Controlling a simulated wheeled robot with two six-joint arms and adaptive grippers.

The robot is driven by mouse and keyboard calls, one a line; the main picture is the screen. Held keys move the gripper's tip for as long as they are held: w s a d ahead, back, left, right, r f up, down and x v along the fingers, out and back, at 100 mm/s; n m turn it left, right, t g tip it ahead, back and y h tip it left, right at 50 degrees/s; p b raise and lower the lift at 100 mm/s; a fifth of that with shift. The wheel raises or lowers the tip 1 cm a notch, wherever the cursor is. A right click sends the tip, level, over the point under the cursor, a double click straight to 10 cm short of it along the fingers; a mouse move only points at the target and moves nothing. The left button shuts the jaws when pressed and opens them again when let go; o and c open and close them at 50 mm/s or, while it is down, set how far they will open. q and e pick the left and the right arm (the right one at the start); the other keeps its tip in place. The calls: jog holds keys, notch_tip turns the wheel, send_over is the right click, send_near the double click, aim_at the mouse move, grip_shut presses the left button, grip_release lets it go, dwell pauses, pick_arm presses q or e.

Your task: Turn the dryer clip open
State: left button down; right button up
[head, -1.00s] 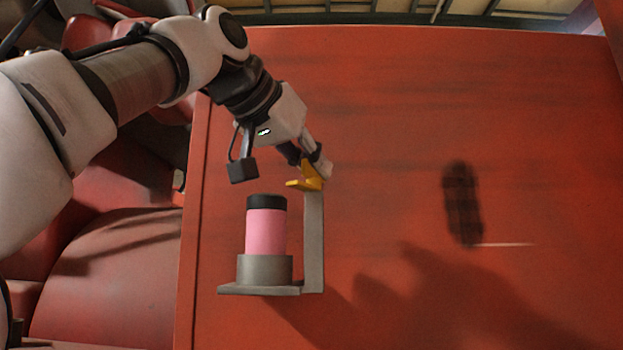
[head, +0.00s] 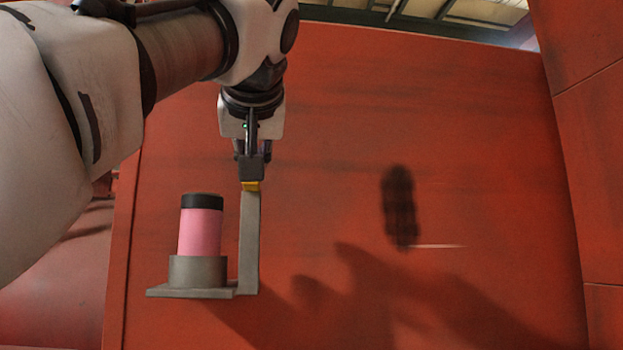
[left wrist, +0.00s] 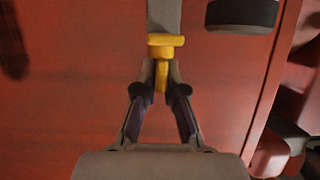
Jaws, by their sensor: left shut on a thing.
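The yellow dryer clip (head: 251,186) sits at the top of an upright grey bracket (head: 249,240). In the left wrist view the clip (left wrist: 165,41) has a crosspiece against the bracket and a tab reaching between my fingers. My left gripper (head: 251,172) is directly above the bracket, its fingers closed around that tab; it also shows in the left wrist view (left wrist: 162,88). A pink dryer cylinder with a black cap (head: 200,230) stands upright in a grey cup (head: 198,271) on the bracket's base, left of the clip. My right gripper is not seen.
A broad red panel (head: 330,130) stands behind the bracket, with dark shadows on it. Another red panel (head: 590,200) is at the right edge. The space right of the bracket is clear.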

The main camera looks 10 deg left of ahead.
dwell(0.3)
pick_arm(q)
jog(key=c, duration=1.3)
grip_release()
jog(key=shift+c, duration=0.2)
jog(key=shift+o, duration=0.4)
jog(key=shift+w, duration=0.15)
jog(key=shift+f, duration=0.1)
